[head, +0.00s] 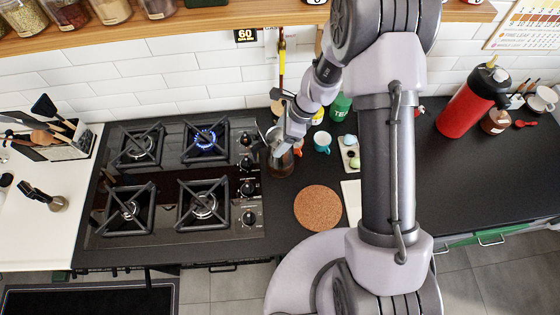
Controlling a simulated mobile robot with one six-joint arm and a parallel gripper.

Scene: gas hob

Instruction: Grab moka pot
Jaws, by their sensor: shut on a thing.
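My gripper (279,149) reaches down at the right edge of the gas hob, at the far end of my arm. It is shut on a dark brownish pot, which I take for the moka pot (281,168). The pot stands on or just above the black counter; I cannot tell which. My gripper and wrist hide its upper part, so the exact grip is not clear.
The gas hob (157,200) is at left, with a blue flame on its back right burner (205,139). A teal mug (322,142) and green tin (341,106) stand behind. A red extinguisher (464,110) stands far right.

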